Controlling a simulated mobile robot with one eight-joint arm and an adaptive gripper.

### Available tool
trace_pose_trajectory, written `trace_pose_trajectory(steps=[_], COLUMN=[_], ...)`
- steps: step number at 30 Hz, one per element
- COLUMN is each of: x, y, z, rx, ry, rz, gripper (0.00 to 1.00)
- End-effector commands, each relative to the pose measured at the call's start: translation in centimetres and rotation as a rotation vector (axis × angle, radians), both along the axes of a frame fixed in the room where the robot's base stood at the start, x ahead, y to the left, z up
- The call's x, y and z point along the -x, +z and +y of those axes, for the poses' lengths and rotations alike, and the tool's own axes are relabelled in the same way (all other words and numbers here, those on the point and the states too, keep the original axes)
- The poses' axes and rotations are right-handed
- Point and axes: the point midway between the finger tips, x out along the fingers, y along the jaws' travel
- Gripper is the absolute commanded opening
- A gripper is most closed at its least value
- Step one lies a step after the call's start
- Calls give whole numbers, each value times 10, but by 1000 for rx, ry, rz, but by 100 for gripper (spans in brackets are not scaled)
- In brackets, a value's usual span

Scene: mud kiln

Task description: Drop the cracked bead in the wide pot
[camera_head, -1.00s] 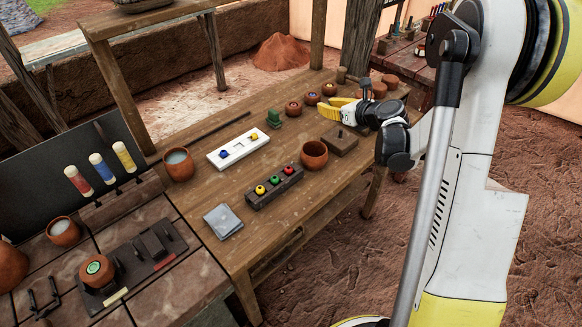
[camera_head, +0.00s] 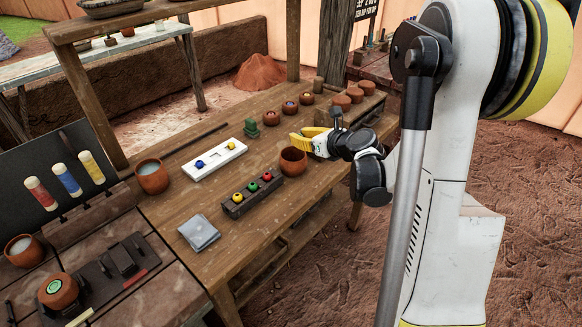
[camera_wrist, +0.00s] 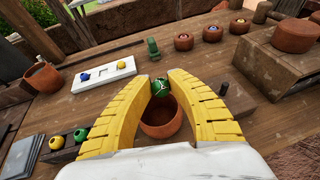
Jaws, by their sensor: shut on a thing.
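My gripper (camera_head: 294,137) has its yellow fingers closed on a small green bead with pale crack-like lines (camera_wrist: 160,87), seen between the fingertips in the wrist view. In the head view the fingers hide the bead. A round open terracotta pot (camera_head: 293,161) stands on the wooden table just below the fingertips. In the wrist view its rim and inside (camera_wrist: 160,128) show between the fingers, below the bead in the picture. The bead appears above the table, apart from the pot's floor; its exact height over the rim cannot be told.
A dark rack (camera_head: 237,211) with yellow, green and red beads stands beside the pot. A white tray (camera_head: 204,174) holds blue and yellow beads. Small clay bowls (camera_head: 290,107) and a green figure (camera_head: 251,128) stand behind. A pot of pale liquid (camera_head: 152,177) is at left.

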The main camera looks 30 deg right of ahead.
Motion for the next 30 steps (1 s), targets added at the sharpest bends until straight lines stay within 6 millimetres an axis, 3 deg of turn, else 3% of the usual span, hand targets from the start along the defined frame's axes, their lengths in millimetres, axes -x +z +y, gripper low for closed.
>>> trace_pose_trajectory(steps=[6,7,9,20,23,30], x=[0,0,0,3,13,62], y=[0,0,0,1,6,26], z=[0,0,0,-1,-3,-11], rx=[0,0,0,0,0,-1], ry=[0,0,0,0,-2,-5], rz=[0,0,0,0,0,0], gripper=[7,25,46,46,46,46])
